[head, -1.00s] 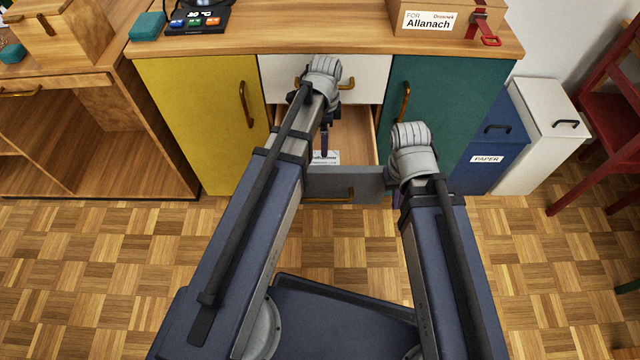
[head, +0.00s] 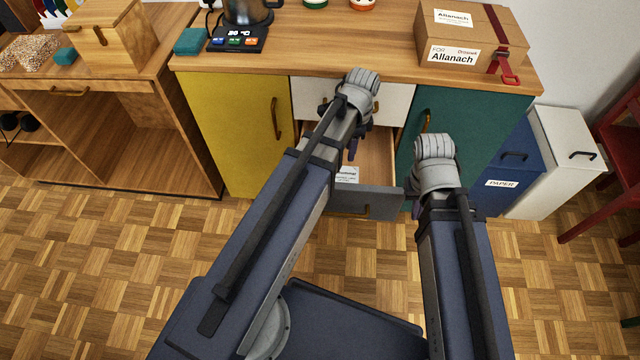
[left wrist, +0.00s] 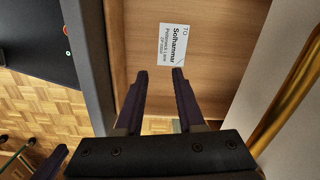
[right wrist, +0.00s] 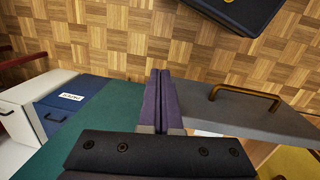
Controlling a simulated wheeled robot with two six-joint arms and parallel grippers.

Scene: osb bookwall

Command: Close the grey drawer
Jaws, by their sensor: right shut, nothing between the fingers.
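The grey drawer (head: 378,204) stands open below a white drawer (head: 392,98), between a yellow and a green door. Its wooden inside holds a white label (head: 347,174), which also shows in the left wrist view (left wrist: 174,44). My left gripper (head: 352,152) is over the open drawer, pointing down into it; in the left wrist view its fingers (left wrist: 160,74) are apart with nothing gripped. My right gripper (right wrist: 160,74) is shut and empty beside the grey front's end, which has a brass handle (right wrist: 246,94); whether they touch I cannot tell. The grey handle is partly hidden in the head view.
The green door (head: 458,125) and the blue paper bin (head: 507,165) are right of the drawer. The yellow door (head: 235,130) is on its left. A cardboard box (head: 478,38) and a scale (head: 238,40) stand on the countertop. The parquet floor (head: 130,270) is clear at left.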

